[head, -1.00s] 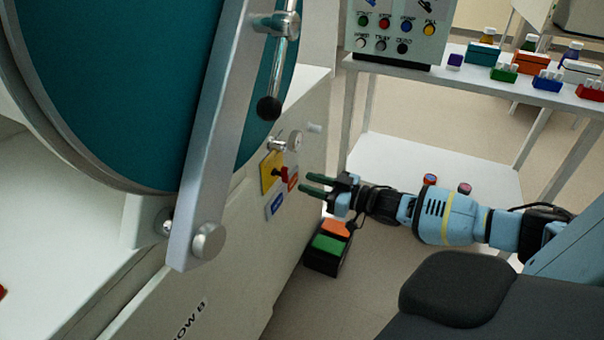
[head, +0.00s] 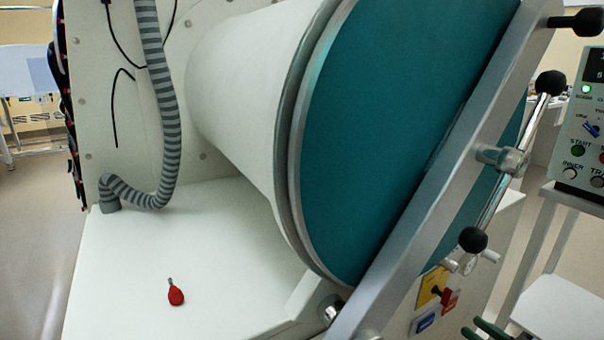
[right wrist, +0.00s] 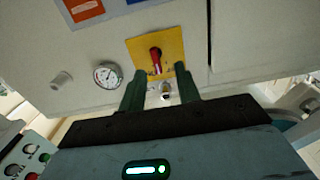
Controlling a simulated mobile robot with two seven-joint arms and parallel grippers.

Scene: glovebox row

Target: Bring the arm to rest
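My right gripper (head: 478,328) shows only its dark green fingertips at the bottom right of the head view; the rest of the arm is out of frame. In the right wrist view the two green fingers of this gripper (right wrist: 159,88) stand apart with nothing between them. Beyond them is the yellow plate (right wrist: 143,52) with a red handle (right wrist: 155,60), on the white cabinet front. The fingers look apart from it, though the exact distance is hard to tell. My left gripper is in neither view.
A large teal round door (head: 400,120) with a metal bar (head: 450,190) fills the head view's middle. A small red-handled item (head: 175,294) lies on the white ledge (head: 120,260). A control box (head: 585,140) stands at right. A gauge (right wrist: 107,75) is left of the fingers.

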